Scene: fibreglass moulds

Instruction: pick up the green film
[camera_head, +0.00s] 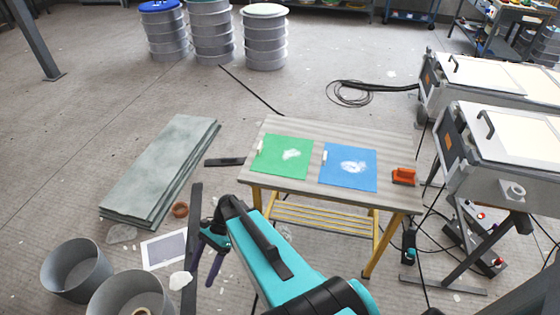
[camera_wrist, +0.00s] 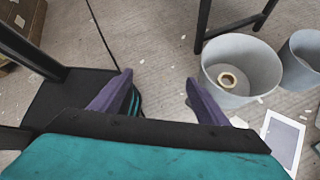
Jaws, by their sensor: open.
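The green film (camera_head: 284,156) lies flat on the left part of a small table (camera_head: 340,131) with yellow legs. It has a white patch in its middle and a small pale tab at its left edge. My gripper (camera_head: 206,262) is in front of the table and to its left, below the tabletop and well apart from the film. In the wrist view my gripper (camera_wrist: 160,83) shows its two purple fingers spread with nothing between them. The green film is not in the wrist view.
A blue film (camera_head: 348,167) lies right of the green one, and an orange tool (camera_head: 403,176) sits at the table's right end. Grey buckets (camera_head: 76,270) stand at the lower left, also in the wrist view (camera_wrist: 240,72). Grey slabs (camera_head: 160,168) lie left of the table.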

